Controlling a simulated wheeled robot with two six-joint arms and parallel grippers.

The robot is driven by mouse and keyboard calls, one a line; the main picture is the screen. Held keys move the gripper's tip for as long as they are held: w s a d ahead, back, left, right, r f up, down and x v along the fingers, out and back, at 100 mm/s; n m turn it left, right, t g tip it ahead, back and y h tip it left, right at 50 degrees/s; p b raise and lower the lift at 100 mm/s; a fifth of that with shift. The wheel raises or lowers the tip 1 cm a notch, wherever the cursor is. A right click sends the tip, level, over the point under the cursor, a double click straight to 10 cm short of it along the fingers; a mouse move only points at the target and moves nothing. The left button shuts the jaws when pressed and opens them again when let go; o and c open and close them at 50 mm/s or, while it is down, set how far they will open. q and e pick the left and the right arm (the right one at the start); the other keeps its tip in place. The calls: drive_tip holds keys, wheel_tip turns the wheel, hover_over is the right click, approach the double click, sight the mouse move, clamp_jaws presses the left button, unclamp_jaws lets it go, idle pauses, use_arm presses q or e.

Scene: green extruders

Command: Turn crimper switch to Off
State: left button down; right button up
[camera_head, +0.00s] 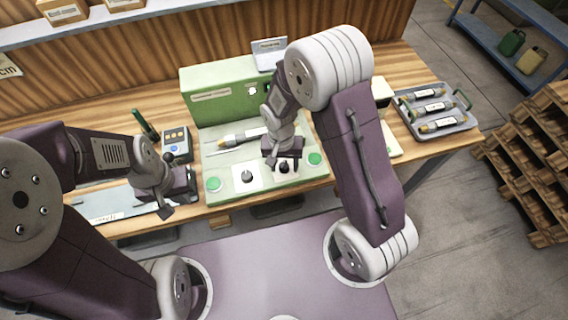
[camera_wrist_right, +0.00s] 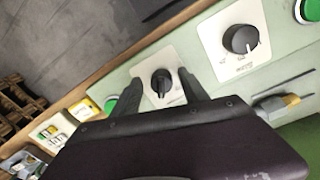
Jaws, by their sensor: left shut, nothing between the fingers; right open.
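A black rotary switch (camera_wrist_right: 161,82) on a white plate sits between the two fingers of my open right gripper (camera_wrist_right: 160,88). I cannot tell whether either finger touches it. In the head view this switch (camera_head: 284,168) is at the front of the pale green panel (camera_head: 215,162), partly covered by my right gripper (camera_head: 284,163). A second black round knob (camera_wrist_right: 240,40) on its own white plate is beside it; it also shows in the head view (camera_head: 246,176). The plate labels are too small to read. My left gripper (camera_head: 178,203) is shut and empty, left of the panel.
Green buttons (camera_head: 213,184) (camera_head: 315,158) flank the knobs. A syringe-like extruder (camera_head: 240,136) lies behind them, before the green machine body (camera_head: 222,100). A small button box (camera_head: 177,143) stands at left. A grey tray (camera_head: 441,127) of extruders is at right.

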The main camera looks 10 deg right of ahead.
drive_tip(key=shift+w, duration=0.1)
clamp_jaws()
drive_tip(key=n+p, duration=0.2)
drive_tip(key=n, duration=0.4)
drive_tip(key=shift+r+n, duration=0.1)
drive_tip(key=shift+n, duration=0.2)
drive_tip(key=n+p, duration=0.2)
drive_tip(key=n, duration=0.3)
drive_tip(key=shift+w+d+t+p, duration=0.1)
drive_tip(key=shift+t+p, duration=0.2)
drive_tip(key=shift+p, duration=0.05)
drive_tip(key=shift+n, duration=0.3)
